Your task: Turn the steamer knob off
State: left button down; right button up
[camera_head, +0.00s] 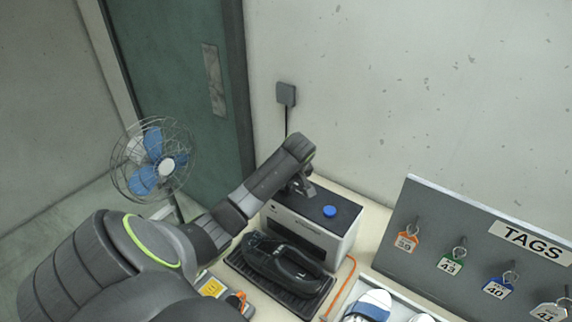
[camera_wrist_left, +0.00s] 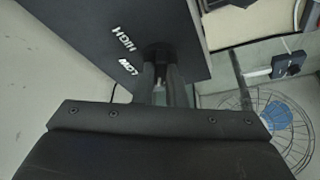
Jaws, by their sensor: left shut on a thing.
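The steamer (camera_head: 345,243) is a white box with a dark top and a blue round cap (camera_head: 329,211). My left gripper (camera_head: 302,190) reaches down at the rear left of its top. In the left wrist view, the steamer's dark panel (camera_wrist_left: 115,25) carries white HIGH and LOW lettering, turned over. The dark knob (camera_wrist_left: 157,52) sits beside the lettering, and my left gripper (camera_wrist_left: 164,80) is shut on it. The fingers partly hide the knob, so I cannot tell which mark it points to. In the head view my gripper hides the knob. My right gripper is out of view.
A black steamer iron (camera_head: 285,265) rests on a dark tray (camera_head: 246,270) in front of the steamer. An orange cord (camera_head: 341,284) runs beside it. Shoes (camera_head: 372,305) and a TAGS board (camera_head: 440,225) stand to the right. A blue-bladed fan (camera_head: 153,165) stands left.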

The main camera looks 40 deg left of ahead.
pick_arm(q)
jog(key=shift+w+r, duration=0.1)
jog(key=shift+r, duration=0.05)
dwell(0.3)
jog(key=c, duration=1.5)
grip_release()
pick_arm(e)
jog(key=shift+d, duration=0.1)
